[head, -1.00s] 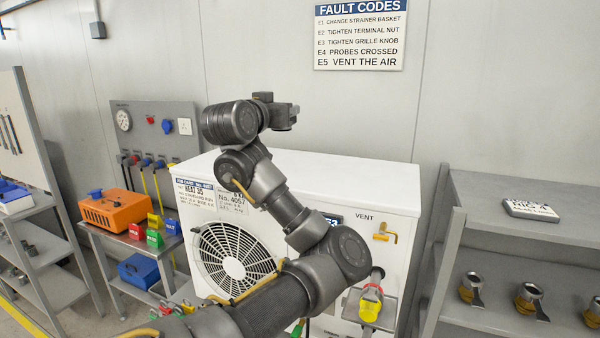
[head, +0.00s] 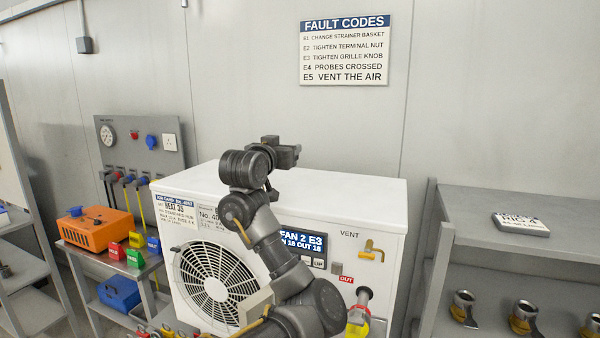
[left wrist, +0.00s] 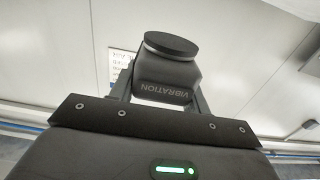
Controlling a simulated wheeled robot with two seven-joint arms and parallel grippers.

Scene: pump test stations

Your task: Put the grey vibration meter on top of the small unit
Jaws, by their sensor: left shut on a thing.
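The vibration meter (left wrist: 168,78) is a dark grey block with a round black disc on one end, and its VIBRATION lettering appears upside down in the left wrist view. My left gripper (head: 288,156) is shut on it, with a finger on each side. In the head view the gripper is raised in front of and above a white unit (head: 370,195), and I cannot clearly make out the meter there. My right gripper is not in view.
A valve handle (head: 372,250) and an outlet project from the unit's front.

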